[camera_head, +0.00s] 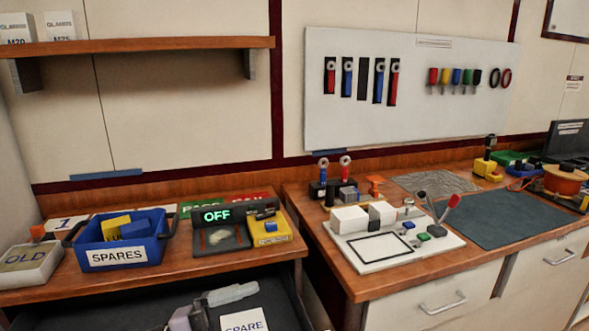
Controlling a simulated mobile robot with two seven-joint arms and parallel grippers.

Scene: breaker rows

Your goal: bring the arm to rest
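At the bottom, an open dark drawer or tray (280,298) holds a white SPARE card (246,322). I cannot tell what these two pieces are. On the left bench stand the blue SPARES bin (122,254) with yellow and blue blocks in it, a dark unit with a green OFF display (217,215) and a yellow device (270,229).
A white OLD tray (30,264) sits at the far left. The right bench holds a white board (394,239) with blocks, a dark mat (505,219) and an orange spool (564,180). Tools hang on the wall panel (420,110). A gap separates the benches.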

